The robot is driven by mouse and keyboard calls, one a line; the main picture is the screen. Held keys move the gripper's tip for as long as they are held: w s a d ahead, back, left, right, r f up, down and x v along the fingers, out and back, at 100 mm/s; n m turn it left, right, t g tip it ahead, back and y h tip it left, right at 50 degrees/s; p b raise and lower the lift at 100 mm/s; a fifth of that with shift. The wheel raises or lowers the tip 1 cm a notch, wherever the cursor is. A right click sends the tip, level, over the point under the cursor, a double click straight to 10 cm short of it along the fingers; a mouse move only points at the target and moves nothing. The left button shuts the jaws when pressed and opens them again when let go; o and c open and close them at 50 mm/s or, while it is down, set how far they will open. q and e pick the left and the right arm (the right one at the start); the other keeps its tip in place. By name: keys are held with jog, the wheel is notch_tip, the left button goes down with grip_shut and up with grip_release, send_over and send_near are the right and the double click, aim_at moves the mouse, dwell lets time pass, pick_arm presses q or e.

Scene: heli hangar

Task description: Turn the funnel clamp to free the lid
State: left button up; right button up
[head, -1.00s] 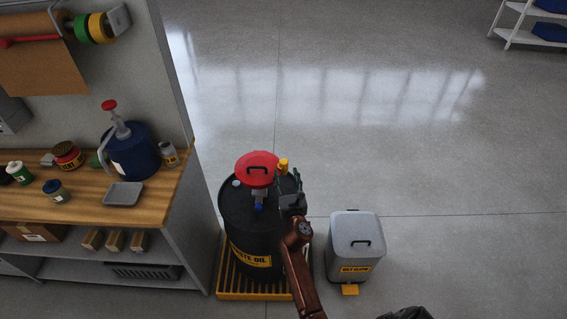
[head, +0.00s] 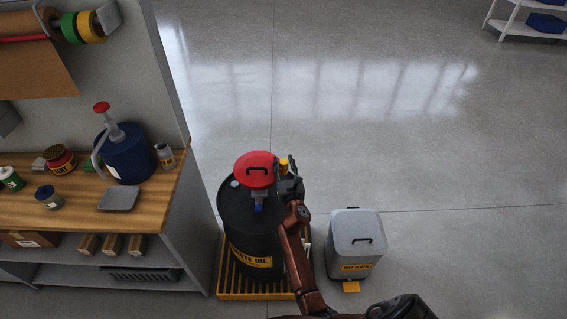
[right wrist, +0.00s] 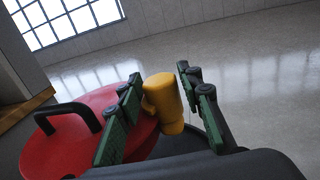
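A black waste oil drum (head: 240,225) carries a funnel with a red lid (head: 254,170), which has a black handle and looks closed. The yellow funnel clamp (head: 284,164) sits at the lid's right edge. It also shows upright in the right wrist view (right wrist: 165,102), beside the red lid (right wrist: 85,135). My right gripper (head: 290,184) is at the drum's right side, close to the clamp. In the right wrist view my right gripper (right wrist: 160,95) is open, its green-padded fingers on either side of the clamp with gaps visible. My left gripper is not in view.
The drum stands on a yellow spill pallet (head: 230,285). A grey lidded bin (head: 355,240) stands right of it. A wooden workbench (head: 75,215) with bottles, a tray and a blue pump jug (head: 128,155) is at the left.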

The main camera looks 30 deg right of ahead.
jog(key=c, duration=0.8)
